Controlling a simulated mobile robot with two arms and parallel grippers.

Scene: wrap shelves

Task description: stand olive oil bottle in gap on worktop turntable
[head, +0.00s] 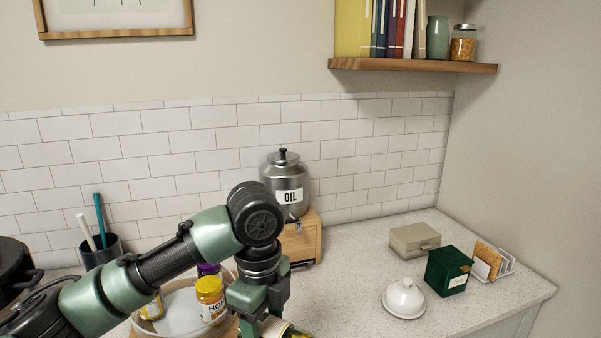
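The turntable (146,325) is at the bottom, left of centre, a round tray with a clear rim. A honey-coloured jar with a yellow lid (210,301) stands on it, with a purple-topped item (207,269) behind and another yellow-labelled jar (152,308) at the left, partly behind my arm. My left gripper (266,326) points down at the turntable's right side. An item with a cream label and an olive-green end (298,334) shows at its fingers, cut off by the bottom edge; I cannot tell whether it is the olive oil bottle or is gripped. My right gripper is out of view.
A metal OIL dispenser (284,178) stands on a wooden stand (303,241) behind my arm. A white domed dish (404,299), green box (448,271), beige box (414,239) and rack (493,262) are at right. A utensil pot (101,249) and dark pot (13,262) are at left.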

